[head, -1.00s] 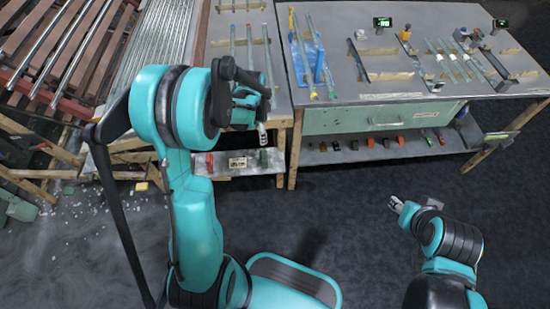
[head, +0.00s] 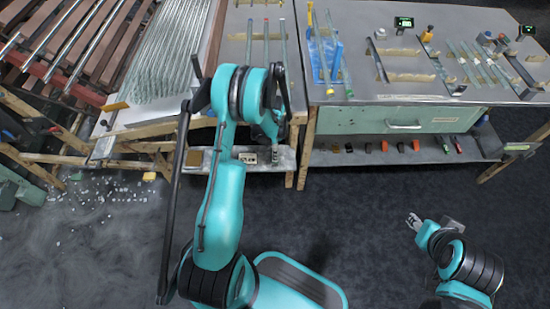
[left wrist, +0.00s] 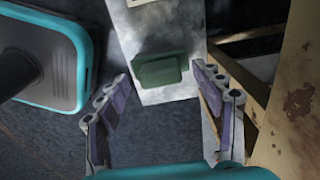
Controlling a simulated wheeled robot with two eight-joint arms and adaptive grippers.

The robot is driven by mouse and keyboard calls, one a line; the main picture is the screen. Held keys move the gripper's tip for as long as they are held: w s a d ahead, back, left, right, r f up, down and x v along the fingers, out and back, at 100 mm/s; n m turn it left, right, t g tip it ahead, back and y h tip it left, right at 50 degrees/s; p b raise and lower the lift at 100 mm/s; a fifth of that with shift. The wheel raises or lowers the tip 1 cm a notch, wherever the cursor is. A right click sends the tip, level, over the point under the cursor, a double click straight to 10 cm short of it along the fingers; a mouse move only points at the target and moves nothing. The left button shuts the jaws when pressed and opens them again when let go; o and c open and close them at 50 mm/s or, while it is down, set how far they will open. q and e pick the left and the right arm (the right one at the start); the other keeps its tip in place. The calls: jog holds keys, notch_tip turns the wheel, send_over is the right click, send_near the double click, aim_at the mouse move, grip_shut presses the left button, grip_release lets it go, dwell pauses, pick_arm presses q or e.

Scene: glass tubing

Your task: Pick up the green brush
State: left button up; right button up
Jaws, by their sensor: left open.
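The green brush (left wrist: 160,70) is a dark green block lying on a pale, worn shelf in the left wrist view. My left gripper (left wrist: 160,82) is open, with one finger to each side of the brush in that view. The fingers appear short of it, not touching. In the head view my left gripper (head: 273,150) is over the low shelf (head: 230,158), and my arm hides the brush there. My right gripper (head: 413,222) hangs over the floor at the lower right, away from the shelves; its jaw opening is too small to read.
A wooden table leg (head: 306,150) stands right of the low shelf. The workbench (head: 345,92) with a green drawer (head: 405,126) is to the right, with several small items on its lower shelf. A rusty panel (left wrist: 295,100) is close at right in the wrist view.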

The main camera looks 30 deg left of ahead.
pick_arm(q)
jog(key=shift+f, duration=0.65)
jog(key=shift+r, duration=0.1)
jog(key=shift+c, duration=1.2)
jog(key=c, duration=1.2)
jog(key=shift+o, duration=0.2)
notch_tip(320, 180, up, 4)
jog(key=shift+r+p, duration=0.1)
jog(key=shift+p, duration=1.05)
jog(key=d+r+p, duration=0.4)
jog(key=d+r, duration=0.2)
jog(key=d, duration=0.5)
jog(key=shift+d+r, duration=0.3)
jog(key=shift+r, duration=0.1)
jog(key=shift+w, duration=0.1)
